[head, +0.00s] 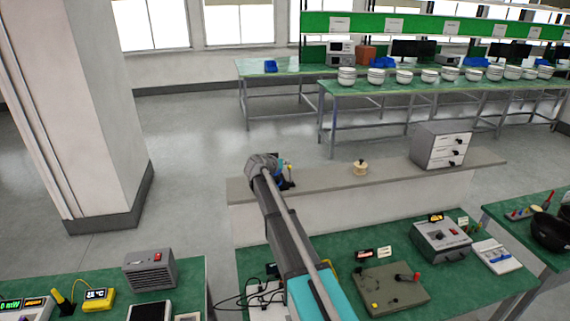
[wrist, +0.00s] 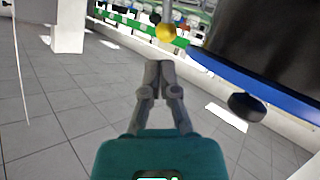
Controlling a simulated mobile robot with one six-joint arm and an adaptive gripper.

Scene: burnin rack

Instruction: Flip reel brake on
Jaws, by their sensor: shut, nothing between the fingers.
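In the wrist view my gripper (wrist: 158,68) is shut and empty, its fingertips together. Just beyond the tips is a yellow ball knob (wrist: 166,32) on a thin grey stalk, likely the brake lever; a touch is not visible. To the right is a large black round body with a blue rim (wrist: 225,69), likely the reel, and a dark knob (wrist: 247,106) beside it. In the head view my arm hides most of this device; only a blue and dark part (head: 285,182) and a small yellow spot show behind the arm's end, on the grey ledge.
The ledge (head: 325,182) also carries a wooden spool (head: 360,169) and a grey drawer unit (head: 440,147). In front, a green bench holds a flat panel with a red handle (head: 392,289) and a grey instrument (head: 440,240). Open floor lies behind the ledge.

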